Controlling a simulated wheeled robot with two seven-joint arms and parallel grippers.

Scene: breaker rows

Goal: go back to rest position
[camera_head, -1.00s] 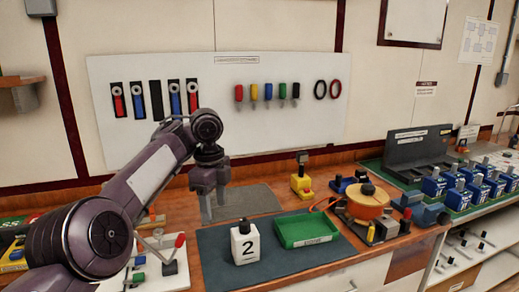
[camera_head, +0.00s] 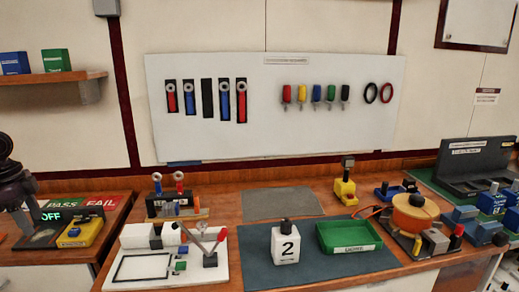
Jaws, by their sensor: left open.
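My left gripper (camera_head: 24,220) is at the far left edge of the head view, below a dark purple arm link that is cut off by the frame. It is open, with nothing seen between its fingers. It hangs over the left bench beside the panel with PASS and FAIL fields (camera_head: 80,200). It is well away from the white block marked 2 (camera_head: 286,243), which stands upright on the dark mat (camera_head: 240,262). My right gripper is not in view.
A green tray (camera_head: 348,237) sits right of the white block. A yellow device (camera_head: 72,232) lies near my left gripper. A white board with levers (camera_head: 175,255) and an orange round device (camera_head: 415,212) stand on the main bench. The grey mat (camera_head: 284,203) is bare.

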